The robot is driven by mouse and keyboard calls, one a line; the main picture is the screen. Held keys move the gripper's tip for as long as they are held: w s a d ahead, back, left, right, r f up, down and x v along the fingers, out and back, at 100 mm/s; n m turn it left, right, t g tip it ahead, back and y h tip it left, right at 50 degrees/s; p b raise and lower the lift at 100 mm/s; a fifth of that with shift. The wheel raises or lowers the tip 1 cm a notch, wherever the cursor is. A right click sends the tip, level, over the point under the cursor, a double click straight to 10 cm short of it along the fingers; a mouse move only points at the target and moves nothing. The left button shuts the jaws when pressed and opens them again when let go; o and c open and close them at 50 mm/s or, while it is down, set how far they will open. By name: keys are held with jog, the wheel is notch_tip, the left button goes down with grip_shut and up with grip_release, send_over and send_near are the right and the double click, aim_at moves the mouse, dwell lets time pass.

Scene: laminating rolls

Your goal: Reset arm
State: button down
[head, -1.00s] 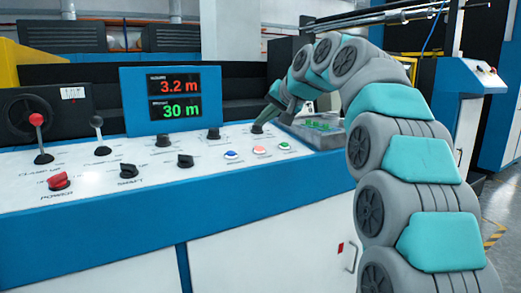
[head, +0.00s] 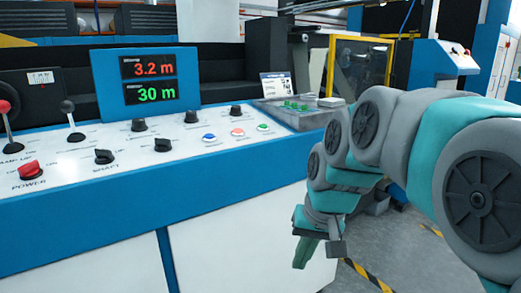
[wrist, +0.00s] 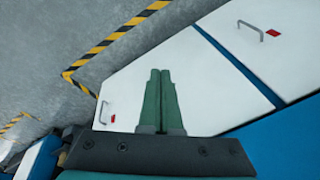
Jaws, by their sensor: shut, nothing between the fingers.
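My gripper (head: 304,252) hangs low in the head view, in front of the white cabinet side of the machine and to the right of its middle. It points downward, and its fingers are together with nothing between them. My arm bends in from the right side of the head view. The control panel (head: 250,150) is above and to the left of my gripper, clear of it.
The panel carries a red power switch (head: 31,172), black knobs, levers, and blue, red and green buttons. A display (head: 149,80) reads 3.2 m and 30 m. Cabinet handles (wrist: 258,30) stick out. Grey floor with yellow-black tape (wrist: 110,45) lies beside the machine.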

jog(key=s+d+f+g, duration=0.1)
jog(key=s+d+f, duration=0.1)
jog(key=s+f, duration=0.2)
jog(key=s+d+f+g+h, duration=0.1)
jog(key=s+f, duration=0.3)
jog(key=s, duration=0.7)
jog(key=s+d+f+g+h, duration=0.1)
jog(key=s+d+f, duration=0.3)
jog(key=s, duration=0.4)
jog(key=shift+f+n+g, duration=0.3)
jog(key=shift+f+g, duration=0.2)
jog(key=c, duration=1.6)
grip_release()
jog(key=shift+w, duration=0.1)
